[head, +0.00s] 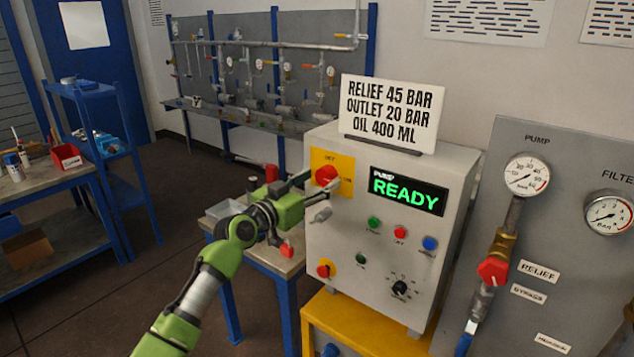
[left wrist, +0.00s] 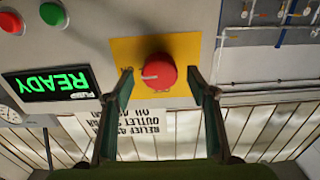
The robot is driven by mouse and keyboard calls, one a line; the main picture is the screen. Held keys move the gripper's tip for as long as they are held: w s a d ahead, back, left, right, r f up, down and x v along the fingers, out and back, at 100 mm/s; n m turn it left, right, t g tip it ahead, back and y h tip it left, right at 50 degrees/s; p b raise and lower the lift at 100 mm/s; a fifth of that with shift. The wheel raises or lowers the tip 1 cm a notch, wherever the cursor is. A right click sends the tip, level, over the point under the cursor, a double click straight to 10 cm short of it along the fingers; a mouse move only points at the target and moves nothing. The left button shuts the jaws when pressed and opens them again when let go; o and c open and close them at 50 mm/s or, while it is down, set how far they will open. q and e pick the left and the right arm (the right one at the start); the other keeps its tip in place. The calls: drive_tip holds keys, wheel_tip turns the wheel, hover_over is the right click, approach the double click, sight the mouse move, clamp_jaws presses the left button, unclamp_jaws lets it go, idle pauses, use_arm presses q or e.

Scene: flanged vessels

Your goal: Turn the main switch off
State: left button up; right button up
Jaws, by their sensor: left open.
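The main switch is a red round knob (head: 326,176) on a yellow plate (head: 319,157) at the upper left of the grey control box (head: 390,250). In the left wrist view, which is upside down, the red knob (left wrist: 157,73) carries a white mark pointing left, toward a small label that looks like ON. My left gripper (head: 309,194) is open in front of the plate. In the left wrist view its two fingers (left wrist: 162,78) stand on either side of the knob. I cannot tell whether they touch it. My right gripper is not in view.
A green READY display (head: 407,191) and several buttons are on the box front. A sign (head: 391,112) stands on top. A gauge panel (head: 566,180) is at right. A small blue-legged table (head: 283,262) stands beside the box, below my arm.

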use_arm(q)
drive_tip(key=c, duration=1.1)
drive_tip(key=shift+n, duration=0.4)
drive_tip(key=n, duration=0.2)
drive_tip(key=shift+n, duration=0.4)
drive_tip(key=n, duration=0.3)
drive_tip(key=shift+n, duration=0.3)
drive_tip(key=n+p, duration=0.2)
drive_tip(key=n, duration=0.3)
drive_tip(key=shift+n, duration=0.3)
drive_tip(key=n+p, duration=0.2)
drive_tip(key=n, duration=0.3)
